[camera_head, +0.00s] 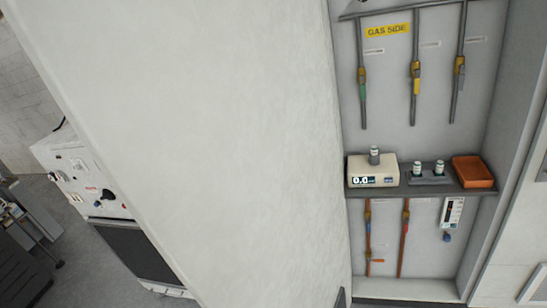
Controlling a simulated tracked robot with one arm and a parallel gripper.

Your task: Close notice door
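A large plain off-white panel (210,150) fills the middle of the view, tilted, with its right edge beside an open recessed cabinet (430,110). It may be the notice door, but no notice or handle shows on it, so I cannot tell. The cabinet's inside is fully exposed. My gripper is not in view. A small dark shape at the bottom edge near the panel is too cut off to identify.
The cabinet holds pipes with valves, a yellow "GAS SIDE" label (387,30), and a shelf (420,191) with a scale (373,171), small bottles and an orange tray (473,171). A white machine (85,175) stands left; grey floor (75,255) shows there.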

